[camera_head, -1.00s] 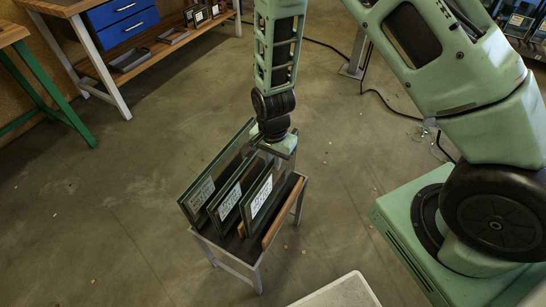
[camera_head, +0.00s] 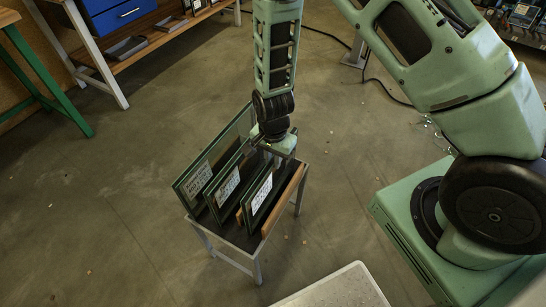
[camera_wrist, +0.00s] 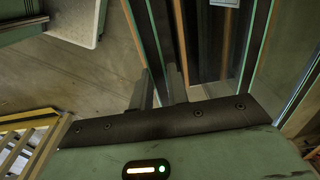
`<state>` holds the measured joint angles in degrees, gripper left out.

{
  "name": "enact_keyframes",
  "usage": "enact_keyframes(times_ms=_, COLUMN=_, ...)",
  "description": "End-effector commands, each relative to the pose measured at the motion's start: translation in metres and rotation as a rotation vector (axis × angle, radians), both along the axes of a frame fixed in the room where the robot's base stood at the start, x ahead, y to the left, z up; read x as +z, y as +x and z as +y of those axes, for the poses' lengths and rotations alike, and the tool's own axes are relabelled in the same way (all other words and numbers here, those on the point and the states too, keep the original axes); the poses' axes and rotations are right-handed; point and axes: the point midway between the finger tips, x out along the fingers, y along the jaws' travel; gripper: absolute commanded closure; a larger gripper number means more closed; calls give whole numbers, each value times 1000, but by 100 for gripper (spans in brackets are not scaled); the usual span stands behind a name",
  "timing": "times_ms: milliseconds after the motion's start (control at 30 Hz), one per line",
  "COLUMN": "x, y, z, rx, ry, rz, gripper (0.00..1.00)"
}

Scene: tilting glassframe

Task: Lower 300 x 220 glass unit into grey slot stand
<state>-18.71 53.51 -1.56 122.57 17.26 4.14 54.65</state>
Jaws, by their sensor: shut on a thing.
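My gripper (camera_head: 274,153) is shut on the top edge of the rightmost glass unit (camera_head: 250,214), a dark-green-edged pane with a white label. The wrist view shows my two fingers (camera_wrist: 158,88) either side of a pane edge. The unit stands upright and level-looking over the grey slot stand (camera_head: 228,258), a small grey-legged frame. Two more labelled glass units, the middle one (camera_head: 218,208) and the left one (camera_head: 183,194), stand parallel to its left. Whether the held unit's bottom edge touches the stand is hidden.
An orange-brown wooden bar (camera_head: 286,200) runs along the stand's right side, close beside the held unit. A pale tray (camera_head: 345,290) lies at the bottom. A workbench with blue drawers (camera_head: 122,14) is at upper left. Floor around the stand is clear.

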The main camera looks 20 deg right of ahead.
Motion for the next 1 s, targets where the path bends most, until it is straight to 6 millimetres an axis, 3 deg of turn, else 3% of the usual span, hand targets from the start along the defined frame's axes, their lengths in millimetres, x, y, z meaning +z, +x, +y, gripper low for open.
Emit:
enact_keyframes(times_ms=900, x=-7, y=1, z=0, rx=0, ry=0, rz=-2, gripper=100)
enact_keyframes(times_ms=933, x=-7, y=1, z=0, rx=0, ry=0, rz=-2, gripper=81)
enact_keyframes(times_ms=1000, x=-7, y=1, z=0, rx=0, ry=0, rz=-2, gripper=62)
